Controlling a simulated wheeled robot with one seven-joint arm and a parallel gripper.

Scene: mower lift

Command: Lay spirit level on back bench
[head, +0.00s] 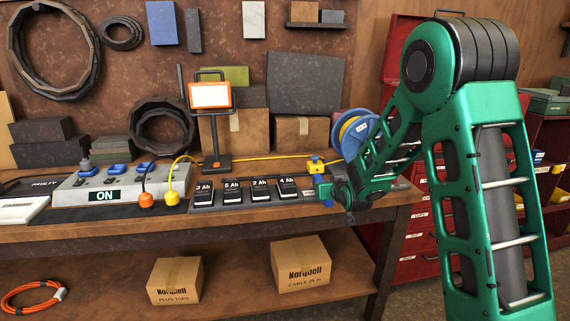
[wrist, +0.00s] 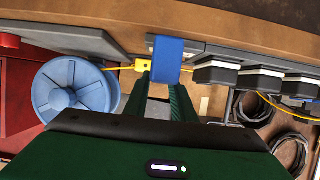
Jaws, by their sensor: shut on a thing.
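The long wooden bench (head: 240,228) runs along the back wall. My gripper (head: 337,193) is at its right front part, by the right end of the row of batteries. In the wrist view my gripper (wrist: 160,88) is shut on a blue block (wrist: 168,58), which lies at the fingertips. The block also shows in the head view as a small blue piece (head: 323,191) beside the fingers. Only a short part of it shows, so I cannot tell whether it is the spirit level or whether it touches the bench. No other spirit level is plain to see.
Several black batteries (head: 245,191) stand in a row left of my gripper. A yellow connector (head: 316,165) with a yellow cable and a blue reel (head: 355,134) are close by. A work lamp (head: 211,97) and grey switch box (head: 112,186) stand further left.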

